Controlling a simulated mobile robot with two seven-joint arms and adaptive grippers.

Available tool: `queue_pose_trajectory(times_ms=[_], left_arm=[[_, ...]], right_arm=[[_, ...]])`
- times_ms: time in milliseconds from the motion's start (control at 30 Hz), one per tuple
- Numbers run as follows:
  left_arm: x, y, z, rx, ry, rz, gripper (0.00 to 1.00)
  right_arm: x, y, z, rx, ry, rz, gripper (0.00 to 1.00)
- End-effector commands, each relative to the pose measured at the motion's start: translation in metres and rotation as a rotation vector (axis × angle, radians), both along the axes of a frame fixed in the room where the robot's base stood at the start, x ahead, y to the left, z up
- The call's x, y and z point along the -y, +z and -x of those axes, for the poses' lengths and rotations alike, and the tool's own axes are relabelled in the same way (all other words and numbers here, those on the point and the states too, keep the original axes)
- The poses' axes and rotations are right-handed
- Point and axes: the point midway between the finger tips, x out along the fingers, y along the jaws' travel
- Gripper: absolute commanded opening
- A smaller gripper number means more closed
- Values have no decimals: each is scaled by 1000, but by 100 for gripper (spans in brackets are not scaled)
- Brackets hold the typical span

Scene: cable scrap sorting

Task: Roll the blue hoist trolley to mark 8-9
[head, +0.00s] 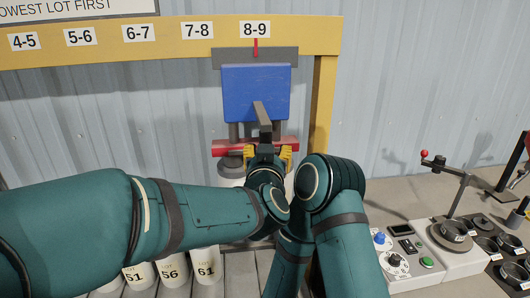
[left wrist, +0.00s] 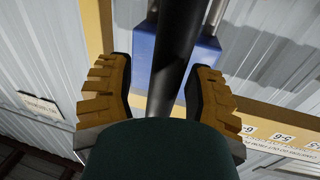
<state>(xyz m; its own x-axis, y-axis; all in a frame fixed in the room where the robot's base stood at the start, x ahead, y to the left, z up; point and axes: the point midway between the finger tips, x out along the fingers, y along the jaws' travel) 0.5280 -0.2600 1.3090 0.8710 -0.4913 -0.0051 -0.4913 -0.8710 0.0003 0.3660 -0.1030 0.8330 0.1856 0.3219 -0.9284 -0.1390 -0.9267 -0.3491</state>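The blue hoist trolley (head: 243,92) hangs from the yellow beam at the right end, with its red pointer (head: 255,47) under the 8-9 label (head: 255,30). A dark handle bar (head: 262,116) sticks out from its front. My left gripper (head: 268,154) is at the bar's near end. In the left wrist view its yellow fingers (left wrist: 158,95) stand on either side of the dark bar (left wrist: 175,50), with gaps showing, and the blue trolley (left wrist: 207,55) is behind. My right gripper is not in view.
The yellow beam (head: 100,52) carries labels from 4-5 to 8-9 and ends at a yellow post (head: 325,100). Several numbered white containers (head: 172,272) stand below at the left, partly hidden by my arm. A control panel (head: 397,262) and scale (head: 452,235) are at the right.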

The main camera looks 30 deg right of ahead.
Motion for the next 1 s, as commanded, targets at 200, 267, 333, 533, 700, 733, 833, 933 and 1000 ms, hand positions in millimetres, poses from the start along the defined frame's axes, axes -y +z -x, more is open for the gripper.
queue_pose_trajectory(times_ms=[200,267,333,533,700,733,833,933,1000], left_arm=[[-1,1,-1,3,2,1,59],[-1,2,-1,3,2,2,59],[-1,4,-1,4,3,2,59],[-1,29,-1,7,2,6,59],[0,61,0,6,2,6,59],[0,67,0,6,1,6,59],[0,82,0,4,1,5,59],[0,93,0,4,1,3,59],[0,98,0,3,0,3,59]], right_arm=[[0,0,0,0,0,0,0],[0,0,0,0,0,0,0],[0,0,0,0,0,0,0],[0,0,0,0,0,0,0],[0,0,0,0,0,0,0],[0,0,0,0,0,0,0],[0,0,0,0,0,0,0],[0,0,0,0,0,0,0],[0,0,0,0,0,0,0]])
